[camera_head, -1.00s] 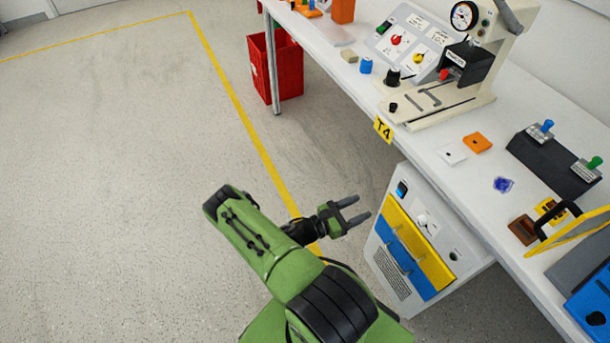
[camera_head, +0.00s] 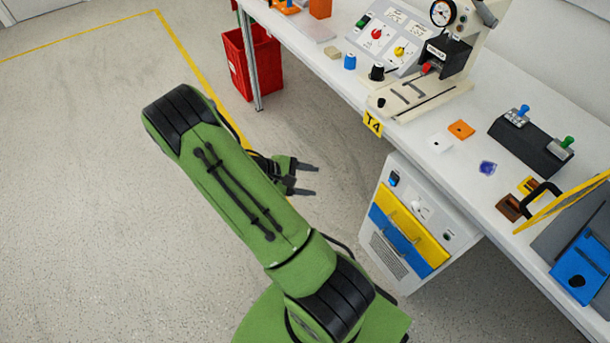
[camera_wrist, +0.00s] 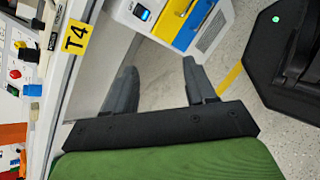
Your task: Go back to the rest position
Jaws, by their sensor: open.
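My gripper (camera_head: 308,180) is open and empty. In the head view it hangs over the floor left of the workbench, partly behind my green arm. In the wrist view its two dark fingers (camera_wrist: 160,80) stand apart with nothing between them. The control panel (camera_head: 386,40) with a red and a yellow rotary knob sits on the bench (camera_head: 420,143), well away from my gripper. Part of the panel's knobs shows at the left edge of the wrist view.
Under the bench stands a cabinet (camera_head: 432,205) with yellow and blue drawers, right of my gripper. A red bin (camera_head: 262,62) is by the bench leg. A press (camera_head: 440,75) and a black block with two levers (camera_head: 530,143) stand on the bench. The floor at left is clear.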

